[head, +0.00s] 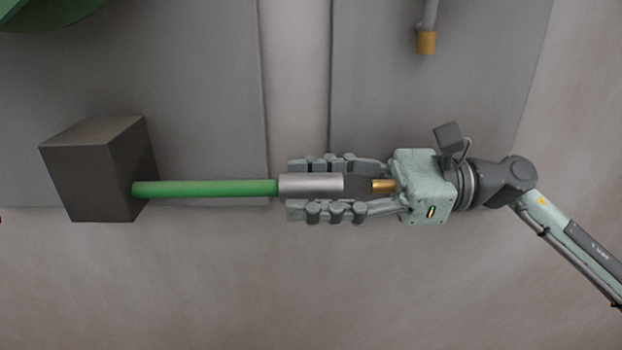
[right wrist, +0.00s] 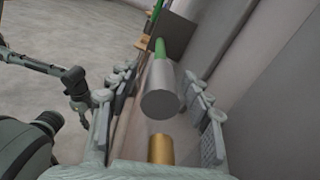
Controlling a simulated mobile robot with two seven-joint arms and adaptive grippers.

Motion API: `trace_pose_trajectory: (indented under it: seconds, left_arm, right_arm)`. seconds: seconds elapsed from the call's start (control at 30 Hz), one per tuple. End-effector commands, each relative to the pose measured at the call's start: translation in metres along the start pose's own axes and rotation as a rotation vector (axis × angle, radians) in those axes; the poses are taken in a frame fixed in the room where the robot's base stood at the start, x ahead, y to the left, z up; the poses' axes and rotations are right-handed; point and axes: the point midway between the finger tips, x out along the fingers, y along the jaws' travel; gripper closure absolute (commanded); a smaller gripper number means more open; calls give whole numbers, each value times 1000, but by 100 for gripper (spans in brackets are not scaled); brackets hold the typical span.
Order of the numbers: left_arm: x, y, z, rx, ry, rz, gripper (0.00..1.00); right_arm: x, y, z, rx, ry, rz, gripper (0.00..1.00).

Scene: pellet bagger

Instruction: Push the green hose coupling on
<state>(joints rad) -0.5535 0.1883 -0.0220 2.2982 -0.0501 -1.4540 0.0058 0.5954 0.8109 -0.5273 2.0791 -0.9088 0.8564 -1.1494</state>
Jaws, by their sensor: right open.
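A dark box (head: 95,170) stands at the hose's left end. A grey pipe with a brass end (head: 426,42) hangs at the top. Grey panels (head: 180,90) lie behind, and a green rounded part (head: 45,12) is at the top left. The floor below is clear.

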Motion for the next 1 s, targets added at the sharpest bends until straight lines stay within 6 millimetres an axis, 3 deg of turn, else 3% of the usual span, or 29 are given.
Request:
trace_pose_trajectory:
  seconds: [0.23,0.63,0.93,1.0]
  left_arm:
    - [1,0,0,0,0,1,60]
    - [1,0,0,1,0,1,60]
    - [3,1,0,1,3,0,60]
    - [2,4,-8,3,42,5,60]
  right_arm:
    - [1,0,0,0,-1,0,52]
    - [1,0,0,0,0,0,100]
    - [-1,0,-1,0,0,-1,100]
    - [-5,0,-3,1,0,-2,100]
